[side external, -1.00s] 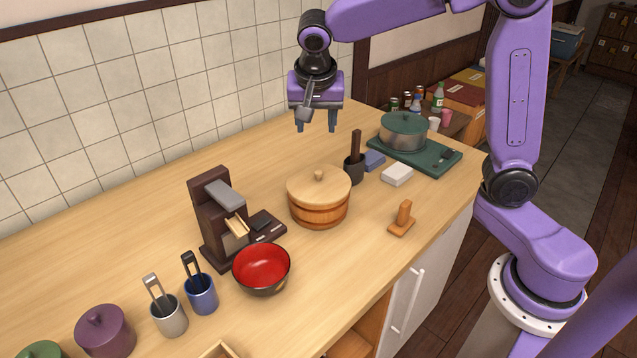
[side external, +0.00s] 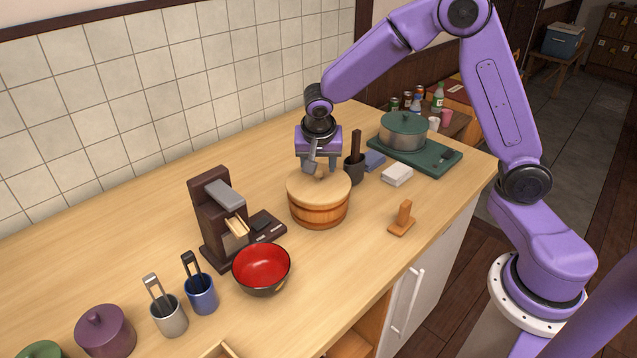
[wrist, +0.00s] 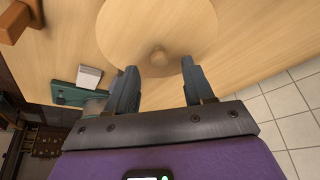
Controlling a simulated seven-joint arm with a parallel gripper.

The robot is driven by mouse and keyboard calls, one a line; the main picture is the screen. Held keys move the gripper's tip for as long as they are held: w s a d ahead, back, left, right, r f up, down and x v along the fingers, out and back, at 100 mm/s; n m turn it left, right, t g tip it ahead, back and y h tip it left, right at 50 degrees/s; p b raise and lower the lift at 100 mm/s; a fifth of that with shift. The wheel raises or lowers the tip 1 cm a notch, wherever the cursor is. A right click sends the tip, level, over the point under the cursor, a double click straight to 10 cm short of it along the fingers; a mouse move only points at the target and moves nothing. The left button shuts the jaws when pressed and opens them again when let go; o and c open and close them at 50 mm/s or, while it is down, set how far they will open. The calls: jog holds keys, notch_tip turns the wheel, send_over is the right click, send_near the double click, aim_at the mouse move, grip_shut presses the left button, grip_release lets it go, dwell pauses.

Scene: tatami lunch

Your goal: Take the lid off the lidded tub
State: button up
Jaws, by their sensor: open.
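The lidded tub (side external: 319,210) is a round wooden tub with darker bands, standing upright on the counter. Its pale wooden lid (side external: 334,186) sits on top, and the lid also fills the upper middle of the wrist view (wrist: 185,22). The lid's round knob (wrist: 159,58) shows between my fingers in the wrist view. My gripper (side external: 318,170) is low over the lid, pointing down, with its fingers around the knob. My gripper (wrist: 158,72) is open, with a gap on each side of the knob. The fingers partly hide the knob in the side view.
A dark cup with a brown handle (side external: 355,168) stands close behind the tub. A coffee-machine-like brown device (side external: 213,215) and a red-lined bowl (side external: 262,267) are to the left. A white block (side external: 397,175), wooden stand (side external: 403,218) and green-lidded pot (side external: 404,132) are to the right.

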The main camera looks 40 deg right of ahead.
jog(key=shift+x, duration=1.2)
grip_shut()
jog(key=shift+r, duration=0.1)
jog(key=shift+r, duration=0.45)
notch_tip(320, 180, up, 3)
jog(key=shift+s+f, duration=0.15)
jog(key=shift+f, duration=0.05)
jog(key=s+r, duration=0.9)
jog(key=s, duration=0.4)
jog(key=w+d+f+n+t+y, duration=0.1)
jog(key=w+d+f+n+y, duration=0.1)
jog(key=w+f+n, duration=0.3)
notch_tip(320, 180, down, 5)
jog(key=n+y, duration=0.1)
jog(key=n, duration=0.3)
jog(key=shift+w+d+r, duration=0.2)
jog(key=shift+w, duration=0.15)
